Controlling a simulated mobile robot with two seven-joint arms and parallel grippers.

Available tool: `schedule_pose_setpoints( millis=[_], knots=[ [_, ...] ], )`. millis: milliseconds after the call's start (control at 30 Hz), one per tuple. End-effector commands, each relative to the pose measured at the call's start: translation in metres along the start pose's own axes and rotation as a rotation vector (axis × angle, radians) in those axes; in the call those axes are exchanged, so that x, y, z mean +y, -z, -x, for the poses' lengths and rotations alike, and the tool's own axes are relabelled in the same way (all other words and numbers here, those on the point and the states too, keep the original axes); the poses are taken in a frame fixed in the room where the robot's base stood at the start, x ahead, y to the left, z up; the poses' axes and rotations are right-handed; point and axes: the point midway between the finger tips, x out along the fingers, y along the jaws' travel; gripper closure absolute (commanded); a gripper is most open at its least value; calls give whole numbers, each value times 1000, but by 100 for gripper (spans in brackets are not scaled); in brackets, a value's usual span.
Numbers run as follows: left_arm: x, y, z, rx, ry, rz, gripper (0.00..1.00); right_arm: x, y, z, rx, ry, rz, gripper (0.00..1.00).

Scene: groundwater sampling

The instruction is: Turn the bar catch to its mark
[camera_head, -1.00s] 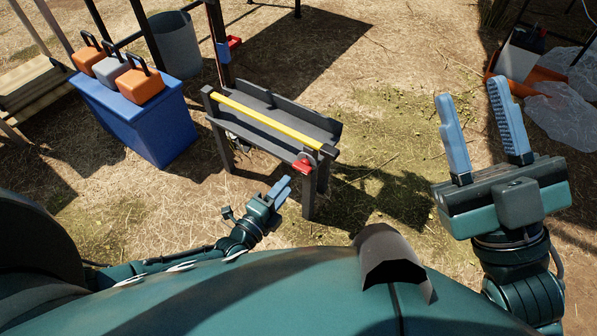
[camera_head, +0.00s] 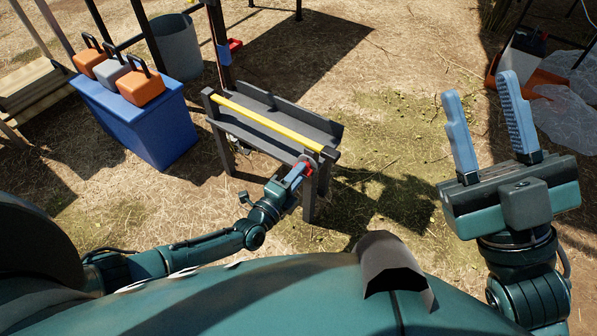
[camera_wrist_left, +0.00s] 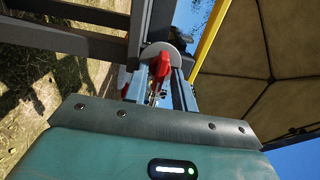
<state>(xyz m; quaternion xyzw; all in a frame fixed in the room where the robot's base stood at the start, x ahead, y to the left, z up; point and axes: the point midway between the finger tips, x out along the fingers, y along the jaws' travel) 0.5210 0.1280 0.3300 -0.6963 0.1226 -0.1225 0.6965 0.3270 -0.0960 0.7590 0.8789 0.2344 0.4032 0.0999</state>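The bar catch is a red lever with a pale round disc behind it, on the near right end of a dark frame (camera_head: 222,128) that carries a yellow bar (camera_head: 268,121). My left gripper (camera_head: 299,173) is at the catch and hides most of it in the head view. In the left wrist view the red lever (camera_wrist_left: 160,67) lies between my two blue fingers (camera_wrist_left: 157,88), with a gap between them; contact is unclear. No mark can be made out. My right gripper (camera_head: 487,130) is wide open and empty, raised at the right, far from the frame.
A blue box (camera_head: 140,115) with orange and grey handled cases stands left of the frame. A grey bin (camera_head: 176,44) is behind it. An orange tray (camera_head: 545,80) and clear plastic sheeting (camera_head: 567,115) lie at the far right. The ground right of the frame is clear.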

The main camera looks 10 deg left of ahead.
Motion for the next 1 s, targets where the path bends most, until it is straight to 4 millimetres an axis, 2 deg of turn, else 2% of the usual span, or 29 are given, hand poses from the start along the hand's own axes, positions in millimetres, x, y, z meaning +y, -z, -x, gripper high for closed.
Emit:
schedule_pose_setpoints(
  millis=[67, 300, 467, 567, 1000],
  knots=[
    [0, 0, 0, 0, 0, 0, 80, 0, 0, 0, 0, 0, 0, 64],
    [0, 0, 0, 0, 0, 0, 100, 0, 0, 0, -1, 0, 0, 64],
    [0, 0, 0, 0, 0, 24, 100, 0, 0, 0, -1, 0, -1, 64],
    [0, 0, 1, -1, -2, 126, 100, 0, 0, -1, -1, 0, -1, 64],
    [1, 0, 1, -1, -2, 764, 100, 0, -1, 0, -2, 0, -1, 64]
  ],
)
